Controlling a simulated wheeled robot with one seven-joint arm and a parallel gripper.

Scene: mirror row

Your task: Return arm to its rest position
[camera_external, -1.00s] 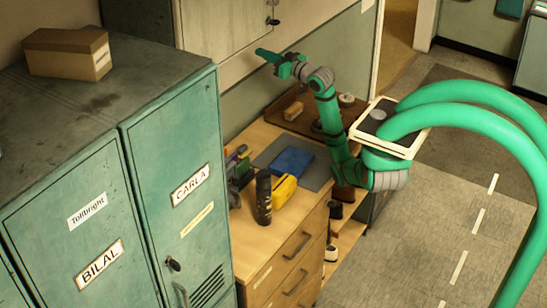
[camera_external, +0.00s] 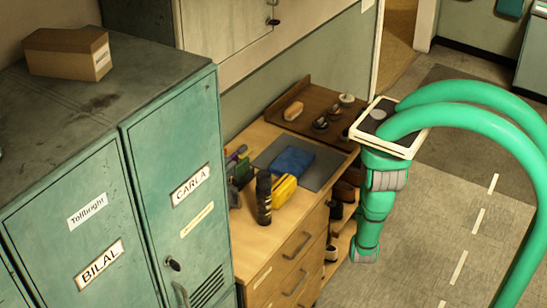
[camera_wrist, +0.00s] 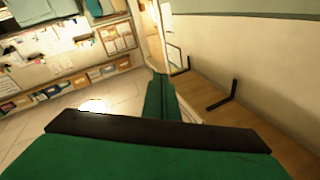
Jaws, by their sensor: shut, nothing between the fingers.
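My arm (camera_external: 376,205) is folded and hangs down beside the wooden drawer unit, below the light-edged square top of my body. Its lower end is near the floor on the right side of the drawers. My gripper does not clearly show in the external view. In the wrist view my gripper (camera_wrist: 160,88) has its green fingers together, with nothing between them. It points across the room, and no object is close to its tips.
Green lockers (camera_external: 172,190) stand at left. Grey floor (camera_external: 420,240) is open at right.

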